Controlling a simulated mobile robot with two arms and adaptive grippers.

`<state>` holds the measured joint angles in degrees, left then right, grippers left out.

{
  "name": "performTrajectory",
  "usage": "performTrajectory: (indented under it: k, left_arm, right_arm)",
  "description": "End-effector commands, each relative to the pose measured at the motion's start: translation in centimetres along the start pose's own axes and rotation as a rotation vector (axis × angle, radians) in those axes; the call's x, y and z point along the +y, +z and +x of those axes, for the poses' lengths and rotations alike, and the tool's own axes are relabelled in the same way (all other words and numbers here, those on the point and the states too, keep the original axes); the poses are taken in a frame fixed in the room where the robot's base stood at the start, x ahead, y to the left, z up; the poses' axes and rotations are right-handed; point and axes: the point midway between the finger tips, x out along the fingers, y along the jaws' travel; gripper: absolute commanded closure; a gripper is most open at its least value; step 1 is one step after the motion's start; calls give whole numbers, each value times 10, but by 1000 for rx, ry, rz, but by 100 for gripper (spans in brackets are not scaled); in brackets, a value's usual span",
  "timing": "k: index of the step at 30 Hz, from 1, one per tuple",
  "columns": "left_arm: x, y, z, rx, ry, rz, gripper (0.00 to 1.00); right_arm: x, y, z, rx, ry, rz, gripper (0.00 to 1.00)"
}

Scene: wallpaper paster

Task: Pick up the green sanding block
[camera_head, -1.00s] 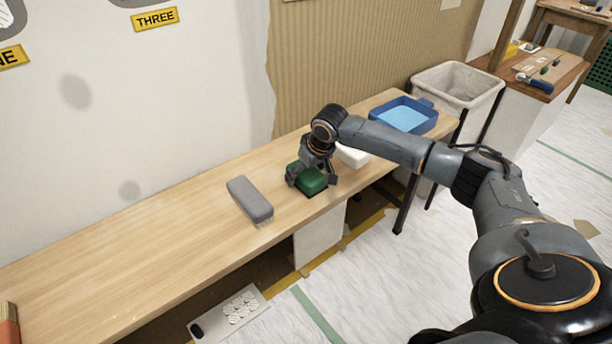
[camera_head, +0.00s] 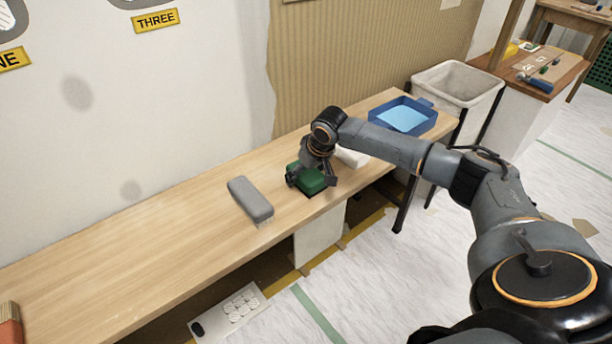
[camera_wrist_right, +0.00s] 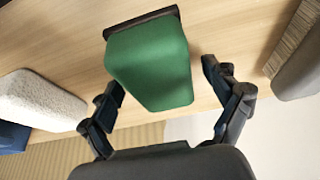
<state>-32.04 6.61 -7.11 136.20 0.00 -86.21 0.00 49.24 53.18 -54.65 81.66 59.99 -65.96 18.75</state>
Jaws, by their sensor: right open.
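The green sanding block (camera_head: 309,178) lies on the wooden bench, with a dark strip along its base. In the right wrist view the green block (camera_wrist_right: 150,62) sits between the two fingers of my right gripper (camera_wrist_right: 165,92). The fingers are spread, with a visible gap on each side of the block. In the head view my right gripper (camera_head: 312,180) is down over the block, one finger on either side. My left gripper is not in view.
A grey brush with bristles (camera_head: 250,200) lies left of the block. A white block (camera_head: 351,157) lies close on the right, partly behind my arm. A blue tray (camera_head: 425,128) stands farther right. The bench (camera_head: 130,250) is clear to the left.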

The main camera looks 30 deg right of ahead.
Motion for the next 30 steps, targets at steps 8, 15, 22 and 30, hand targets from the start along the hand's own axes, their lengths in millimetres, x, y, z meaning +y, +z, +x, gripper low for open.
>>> performTrajectory:
  k: [8, 15, 22, 30]
  left_arm:
    - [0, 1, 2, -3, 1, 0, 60]
    - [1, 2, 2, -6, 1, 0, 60]
    - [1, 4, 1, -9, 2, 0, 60]
    - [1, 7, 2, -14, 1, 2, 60]
  right_arm:
    - [0, 0, 0, 0, 0, 0, 11]
    - [0, 0, 0, -1, 0, 0, 58]
    - [0, 0, 0, 0, 0, 0, 74]
    - [0, 0, 0, 0, 0, -1, 74]
